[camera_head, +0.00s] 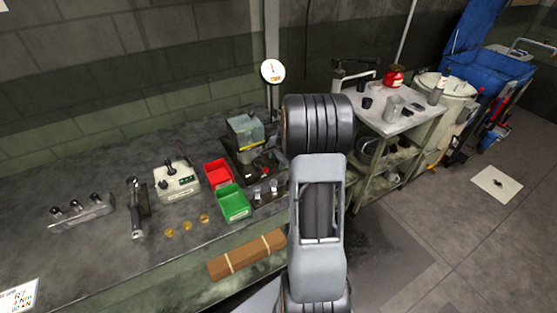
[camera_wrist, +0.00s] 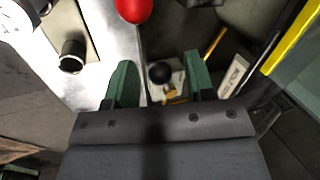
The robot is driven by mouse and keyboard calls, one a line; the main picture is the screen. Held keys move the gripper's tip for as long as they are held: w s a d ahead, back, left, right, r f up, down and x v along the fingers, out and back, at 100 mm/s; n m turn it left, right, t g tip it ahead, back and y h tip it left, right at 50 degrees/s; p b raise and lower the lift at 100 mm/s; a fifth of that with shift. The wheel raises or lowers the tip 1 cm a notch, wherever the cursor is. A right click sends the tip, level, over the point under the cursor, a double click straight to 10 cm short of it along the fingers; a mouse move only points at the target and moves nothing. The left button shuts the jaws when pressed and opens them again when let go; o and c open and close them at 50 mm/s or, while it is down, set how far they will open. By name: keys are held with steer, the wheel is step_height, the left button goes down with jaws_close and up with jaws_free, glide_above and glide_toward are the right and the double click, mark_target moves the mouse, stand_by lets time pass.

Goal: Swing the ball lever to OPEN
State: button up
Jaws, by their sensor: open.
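My gripper (camera_wrist: 159,63) is open, with two green fingers spread apart in the wrist view. A black ball (camera_wrist: 158,73) shows between the fingers; I cannot tell how far below them it is or whether it touches anything. A red ball (camera_wrist: 133,9) is at the top edge, ahead of the left finger, and a thin dark rod (camera_wrist: 142,45) runs from near it down between the fingers. I cannot tell which ball is the task's lever knob. In the head view the grey machine (camera_head: 245,130) stands on the bench, partly beside my arm; my gripper is not clearly visible there.
A yellow edge (camera_wrist: 290,40) and a white label plate (camera_wrist: 233,74) lie right of the fingers. A dark cylinder (camera_wrist: 72,56) stands at left. On the bench are a red bin (camera_head: 218,173), a green bin (camera_head: 234,203) and a white lever box (camera_head: 177,182).

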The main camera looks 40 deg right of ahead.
jaws_close()
stand_by(0.5)
